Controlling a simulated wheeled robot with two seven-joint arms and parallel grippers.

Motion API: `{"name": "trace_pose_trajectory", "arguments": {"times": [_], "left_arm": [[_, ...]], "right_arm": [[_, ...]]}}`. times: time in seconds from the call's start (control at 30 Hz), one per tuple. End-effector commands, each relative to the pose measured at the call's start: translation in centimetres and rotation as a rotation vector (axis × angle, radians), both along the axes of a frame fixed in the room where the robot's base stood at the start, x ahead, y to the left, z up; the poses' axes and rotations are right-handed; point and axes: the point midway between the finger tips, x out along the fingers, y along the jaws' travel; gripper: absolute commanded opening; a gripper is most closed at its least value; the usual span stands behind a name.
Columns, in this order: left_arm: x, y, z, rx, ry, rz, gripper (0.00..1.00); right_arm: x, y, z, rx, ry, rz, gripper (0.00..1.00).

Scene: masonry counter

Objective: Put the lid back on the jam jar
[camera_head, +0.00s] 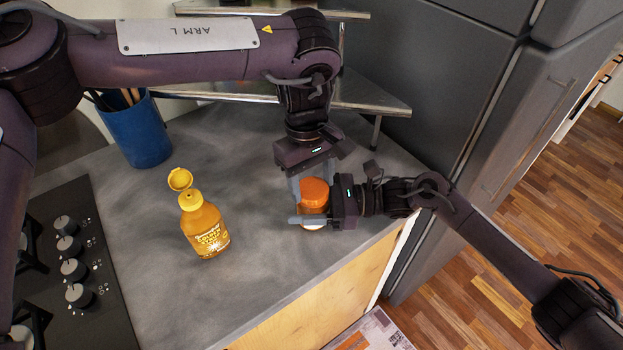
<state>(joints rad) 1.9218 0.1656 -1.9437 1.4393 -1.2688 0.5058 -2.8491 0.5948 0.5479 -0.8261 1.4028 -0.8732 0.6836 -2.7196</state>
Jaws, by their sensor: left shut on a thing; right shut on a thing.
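The jam jar (313,208) stands near the counter's front right edge, partly hidden by my grippers. Its orange lid (314,190) is at the top of the jar; I cannot tell whether it is seated or just held over the mouth. My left gripper (313,184) reaches down from behind, with its fingers shut on the lid. My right gripper (312,214) comes in from the right, low down, with its fingers shut around the jar's body. The two grippers are very close together.
A yellow mustard bottle (204,228) with its flip cap open stands left of the jar. A blue utensil holder (137,132) is at the back left. A stove with knobs (71,245) is at the left. A metal shelf (371,99) stands behind. The counter between bottle and jar is clear.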

Motion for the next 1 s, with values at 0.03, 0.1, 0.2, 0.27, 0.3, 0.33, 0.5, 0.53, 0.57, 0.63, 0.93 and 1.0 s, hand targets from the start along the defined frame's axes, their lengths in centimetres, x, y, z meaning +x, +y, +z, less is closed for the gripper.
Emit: {"name": "trace_pose_trajectory", "arguments": {"times": [0.03, 0.1, 0.2, 0.27, 0.3, 0.33, 0.5, 0.53, 0.57, 0.63, 0.93, 1.0], "left_arm": [[0.10, 0.00, 0.12, 0.002, -0.003, -0.062, 0.34], [0.11, 0.01, 0.09, 0.002, -0.003, -0.126, 0.34], [0.13, 0.03, 0.10, 0.000, -0.002, -0.166, 0.34], [0.13, 0.04, 0.09, -0.001, -0.001, -0.170, 0.34], [0.13, 0.04, 0.09, -0.001, -0.001, -0.170, 0.34], [0.14, 0.05, 0.09, -0.001, -0.001, -0.169, 0.34], [0.14, 0.05, 0.09, 0.000, -0.002, -0.167, 0.60], [0.14, 0.05, 0.09, 0.000, -0.002, -0.167, 0.64], [0.13, 0.05, 0.08, 0.000, -0.002, -0.167, 0.68], [0.11, 0.03, 0.08, -0.001, -0.001, -0.167, 0.77], [0.10, -0.01, 0.30, -0.002, -0.002, -0.168, 0.77], [0.15, 0.00, 1.01, -0.001, -0.004, -0.168, 0.77]], "right_arm": [[0.00, -0.03, -0.01, 0.000, 0.000, 0.000, 0.00], [-0.01, -0.02, -0.01, 0.000, 0.000, 0.000, 0.00], [-0.01, -0.02, -0.01, 0.000, 0.001, 0.000, 0.00], [-0.01, -0.02, -0.01, 0.000, 0.001, 0.000, 0.00], [-0.02, -0.02, -0.01, 0.000, 0.001, 0.000, 0.00], [-0.02, -0.02, -0.01, 0.000, 0.001, 0.000, 0.00], [-0.03, -0.01, -0.02, 0.000, 0.001, 0.001, 0.00], [-0.03, -0.01, -0.02, 0.000, 0.001, 0.001, 0.00], [-0.03, -0.01, -0.02, 0.000, 0.001, 0.001, 0.00], [-0.04, -0.01, -0.03, 0.000, 0.001, 0.001, 0.00], [-0.03, 0.00, -0.02, 0.000, 0.001, 0.001, 0.00], [-0.03, 0.00, -0.01, 0.000, 0.001, 0.001, 0.00]]}}
